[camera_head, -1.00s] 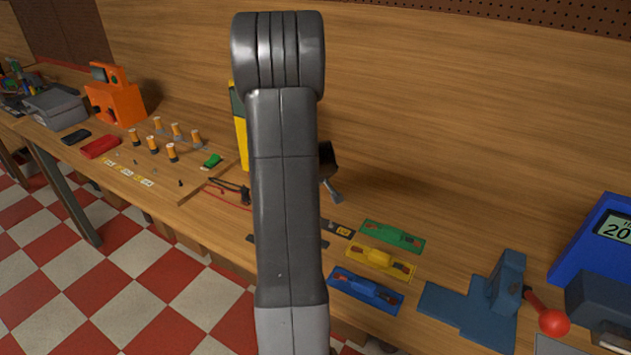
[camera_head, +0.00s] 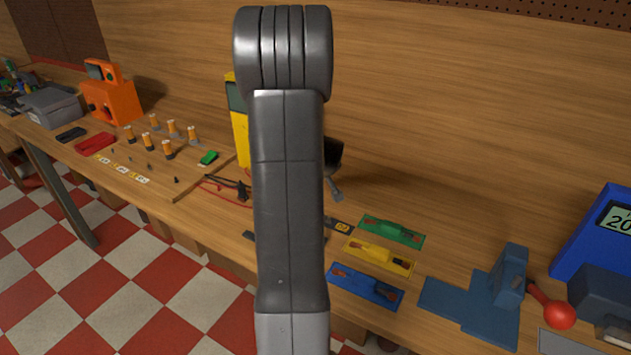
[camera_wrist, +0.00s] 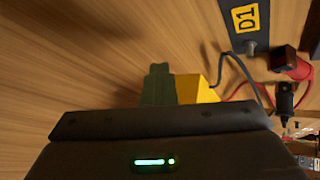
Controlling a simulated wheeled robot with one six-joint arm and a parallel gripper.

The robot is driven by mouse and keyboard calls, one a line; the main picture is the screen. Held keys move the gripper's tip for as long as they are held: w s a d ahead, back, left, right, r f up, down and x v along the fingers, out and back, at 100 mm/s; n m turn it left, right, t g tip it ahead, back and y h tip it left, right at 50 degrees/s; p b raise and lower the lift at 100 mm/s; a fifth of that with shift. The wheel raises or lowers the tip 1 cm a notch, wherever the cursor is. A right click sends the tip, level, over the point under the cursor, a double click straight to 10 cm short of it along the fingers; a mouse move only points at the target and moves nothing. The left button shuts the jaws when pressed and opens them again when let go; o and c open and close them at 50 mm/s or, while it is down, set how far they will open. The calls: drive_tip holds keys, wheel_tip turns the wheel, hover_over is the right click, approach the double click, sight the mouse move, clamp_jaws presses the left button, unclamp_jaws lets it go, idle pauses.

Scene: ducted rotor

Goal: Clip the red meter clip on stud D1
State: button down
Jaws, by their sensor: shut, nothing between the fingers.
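The D1 label, yellow, is on a dark plate (camera_head: 331,222) partly hidden behind my arm in the head view. In the wrist view the D1 plate (camera_wrist: 250,25) is at the top, with a small pale stud-like spot below its label. A red clip-like piece (camera_wrist: 292,66) lies on the bench at the right of the wrist view, with a red lead. I cannot make it out in the head view. My gripper (camera_head: 336,190) shows partly behind the arm, shut and empty, above the bench. Its dark body fills the bottom of the wrist view; its fingertips are not clear there.
The yellow meter (camera_head: 240,130) stands left of my arm. A black clip (camera_head: 242,190) lies beside it. Green (camera_head: 392,232), yellow (camera_head: 380,257) and blue (camera_head: 366,286) pieces lie right of the arm. A blue fixture (camera_head: 480,300) with a red knob stands farther right.

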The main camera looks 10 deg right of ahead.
drive_tip(key=shift+w+d+f+m+t+y+b, duration=0.1)
drive_tip(key=shift+d+m+t+y+b, duration=0.55)
drive_tip(key=shift+b, duration=4.3)
drive_tip(key=shift+w+d+m+t+y+b, duration=0.1)
drive_tip(key=shift+d+m+t+y+b, duration=0.3)
drive_tip(key=shift+b, duration=1)
drive_tip(key=shift+a+m+g+y+b, duration=0.2)
drive_tip(key=shift+m+b, duration=0.35)
drive_tip(key=shift+b, duration=0.8)
drive_tip(key=shift+w+d+m+t+y+b, duration=0.15)
drive_tip(key=shift+m+t+y+b, duration=0.3)
drive_tip(key=shift+b, duration=0.95)
drive_tip(key=shift+d+m+t+y+b, duration=0.35)
drive_tip(key=shift+m+b, duration=0.4)
drive_tip(key=shift+b, duration=1.2)
